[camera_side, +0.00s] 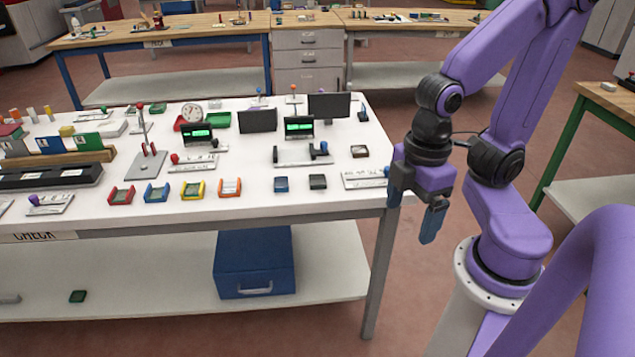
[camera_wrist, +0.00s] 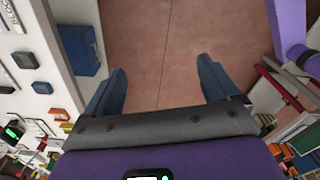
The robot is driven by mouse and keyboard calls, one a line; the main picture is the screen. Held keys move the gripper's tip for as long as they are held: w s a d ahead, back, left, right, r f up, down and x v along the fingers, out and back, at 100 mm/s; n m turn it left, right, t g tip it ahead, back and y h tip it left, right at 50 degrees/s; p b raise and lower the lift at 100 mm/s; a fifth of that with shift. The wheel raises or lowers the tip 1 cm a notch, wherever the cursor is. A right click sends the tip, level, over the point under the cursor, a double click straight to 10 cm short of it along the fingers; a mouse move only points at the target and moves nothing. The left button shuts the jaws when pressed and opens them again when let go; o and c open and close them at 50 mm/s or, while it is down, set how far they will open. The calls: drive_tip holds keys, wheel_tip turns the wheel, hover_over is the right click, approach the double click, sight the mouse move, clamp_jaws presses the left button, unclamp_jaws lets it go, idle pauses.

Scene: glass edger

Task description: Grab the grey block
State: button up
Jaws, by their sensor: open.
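A small dark block (camera_side: 318,182), dark grey to near black, lies on the white table near its front right edge. It is the nearest match to a grey block; its exact colour is hard to tell. It also shows at the left of the wrist view (camera_wrist: 24,60). A blue block (camera_side: 281,184) lies just left of it, apart from it. My gripper (camera_side: 415,212) is open and empty, pointing down beyond the table's right end. In the wrist view the spread fingers (camera_wrist: 162,68) have only floor between them.
Orange, yellow, blue and red trays (camera_side: 229,188) line the front edge left of the blocks. A label card (camera_side: 365,178) lies right of the dark block, and a clamp fixture (camera_side: 302,156) stands behind. A blue chest (camera_side: 254,262) sits on the lower shelf.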

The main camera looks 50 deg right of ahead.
drive_tip(key=w+a+f+m+y, duration=0.1)
drive_tip(key=a+f+m+y, duration=0.25)
drive_tip(key=a+f, duration=0.3)
drive_tip(key=m+t+h, duration=1)
drive_tip(key=m+t, duration=0.3)
approach(318, 180)
drive_tip(key=shift+w+d+f+m, duration=0.25)
drive_tip(key=shift+w+d+f, duration=0.35)
drive_tip(key=shift+d, duration=0.1)
drive_tip(key=shift+w+a+r+x, duration=0.1)
drive_tip(key=shift+a+x, duration=0.05)
drive_tip(key=shift+x, duration=1.4)
drive_tip(key=shift+w+a+r+x, duration=0.1)
drive_tip(key=shift+r+x, duration=0.05)
drive_tip(key=shift+x, duration=1.35)
drive_tip(key=shift+c, duration=0.3)
